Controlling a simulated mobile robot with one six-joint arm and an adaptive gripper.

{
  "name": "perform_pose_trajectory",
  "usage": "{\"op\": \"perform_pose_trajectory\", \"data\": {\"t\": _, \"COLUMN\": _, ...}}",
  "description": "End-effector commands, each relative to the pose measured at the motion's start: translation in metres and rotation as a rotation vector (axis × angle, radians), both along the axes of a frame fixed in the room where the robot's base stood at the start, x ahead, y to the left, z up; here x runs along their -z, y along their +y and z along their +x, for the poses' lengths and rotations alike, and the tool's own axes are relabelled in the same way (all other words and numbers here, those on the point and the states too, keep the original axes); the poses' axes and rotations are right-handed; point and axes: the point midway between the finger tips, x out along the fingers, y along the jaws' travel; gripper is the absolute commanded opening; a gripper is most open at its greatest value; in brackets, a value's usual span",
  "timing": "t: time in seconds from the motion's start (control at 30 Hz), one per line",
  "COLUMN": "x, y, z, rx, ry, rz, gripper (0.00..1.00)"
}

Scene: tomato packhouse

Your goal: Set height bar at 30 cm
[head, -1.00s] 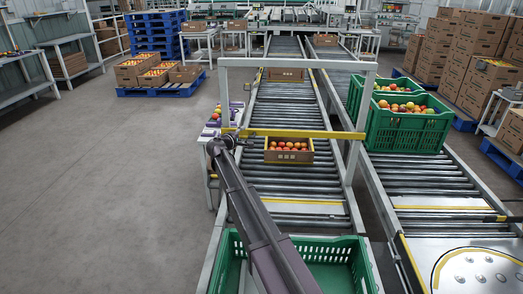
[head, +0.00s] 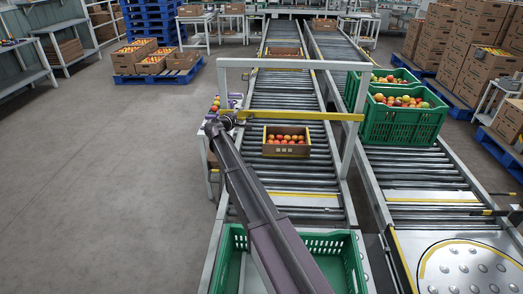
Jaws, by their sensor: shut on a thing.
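The height bar (head: 300,115) is a yellow bar lying level across the pale frame (head: 346,150) over the roller conveyor. It hangs below the frame's top crossbeam. My arm reaches up from the bottom of the head view to the bar's left end. My gripper (head: 229,120) is shut on the height bar there; its fingers are small and partly hidden by my arm. No height scale is readable in this view.
A cardboard box of tomatoes (head: 287,145) sits on the rollers just in front of the frame. An empty green crate (head: 340,241) is at the near end. Filled green crates (head: 403,124) stand on the right conveyor. The floor at left is clear.

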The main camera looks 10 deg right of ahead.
Motion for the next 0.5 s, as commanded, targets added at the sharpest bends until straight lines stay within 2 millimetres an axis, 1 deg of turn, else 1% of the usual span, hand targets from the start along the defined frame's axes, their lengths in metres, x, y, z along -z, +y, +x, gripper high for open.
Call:
{"op": "perform_pose_trajectory", "data": {"t": 0.03, "x": -0.01, "y": 0.001, "z": 0.0, "rx": -0.002, "ry": -0.001, "rz": -0.003, "gripper": 0.51}}
{"op": "perform_pose_trajectory", "data": {"t": 0.5, "x": -0.05, "y": 0.001, "z": 0.0, "rx": -0.003, "ry": -0.001, "rz": -0.003, "gripper": 0.51}}
